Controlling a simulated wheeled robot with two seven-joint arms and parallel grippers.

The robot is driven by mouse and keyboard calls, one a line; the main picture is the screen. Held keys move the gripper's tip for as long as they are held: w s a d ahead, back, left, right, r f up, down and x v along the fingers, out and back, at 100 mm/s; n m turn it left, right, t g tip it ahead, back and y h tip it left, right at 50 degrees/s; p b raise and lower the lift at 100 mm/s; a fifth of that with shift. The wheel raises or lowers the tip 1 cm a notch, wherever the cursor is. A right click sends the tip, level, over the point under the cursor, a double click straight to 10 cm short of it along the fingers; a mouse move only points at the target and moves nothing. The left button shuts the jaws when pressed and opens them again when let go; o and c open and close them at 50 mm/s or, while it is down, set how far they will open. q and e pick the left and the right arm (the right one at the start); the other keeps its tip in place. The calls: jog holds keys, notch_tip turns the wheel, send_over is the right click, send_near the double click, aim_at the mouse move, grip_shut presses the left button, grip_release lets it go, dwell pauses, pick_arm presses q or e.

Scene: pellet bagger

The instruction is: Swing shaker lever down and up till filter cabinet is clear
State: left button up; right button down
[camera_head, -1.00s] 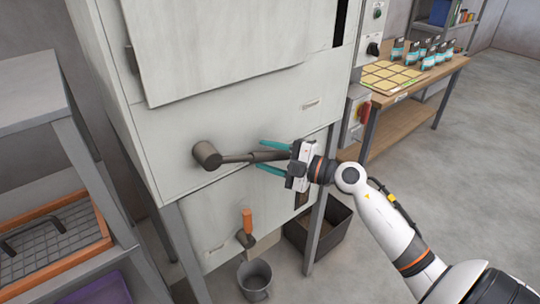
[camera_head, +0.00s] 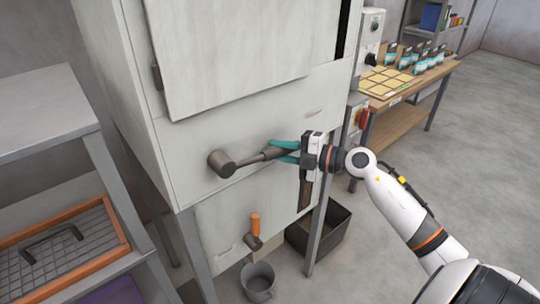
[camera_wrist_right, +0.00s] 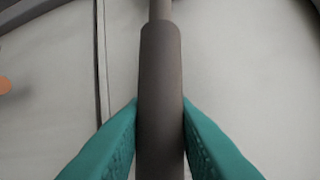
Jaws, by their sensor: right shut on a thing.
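The shaker lever (camera_head: 254,158) is a dark grey handle on a round hub (camera_head: 222,163) on the front of the pale filter cabinet (camera_head: 180,140). It points right and slightly up from the hub. My right gripper (camera_head: 286,151) is shut on the grip end of the lever, with its teal fingers above and below it. In the right wrist view the lever (camera_wrist_right: 161,90) runs between both teal fingers, which touch its sides. The cabinet's inside is hidden behind its panels. My left gripper is not in view.
An orange-handled valve (camera_head: 255,225) is lower on the cabinet, above a grey bucket (camera_head: 258,281). A dark bin (camera_head: 334,231) stands under the right side. A grey shelf with an orange-framed screen (camera_head: 75,240) is at left. A wooden bench (camera_head: 415,95) is behind at right.

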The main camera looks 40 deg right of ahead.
notch_tip(320, 180, up, 3)
jog(key=n+p, duration=0.1)
jog(key=p, duration=0.2)
jog(key=shift+r+g+h, duration=0.2)
jog(key=shift+g+h, duration=0.1)
notch_tip(320, 180, up, 3)
jog(key=n+p, duration=0.2)
jog(key=p, duration=0.4)
jog(key=shift+f+h, duration=0.1)
jog(key=shift+h, duration=0.3)
jog(key=shift+r+p, duration=0.25)
jog(key=shift+p, duration=0.5)
jog(key=shift+a+n+g, duration=0.1)
jog(key=shift+n+g, duration=0.2)
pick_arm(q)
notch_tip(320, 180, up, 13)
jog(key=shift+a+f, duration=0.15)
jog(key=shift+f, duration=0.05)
pick_arm(e)
jog(key=c, duration=1.2)
grip_release()
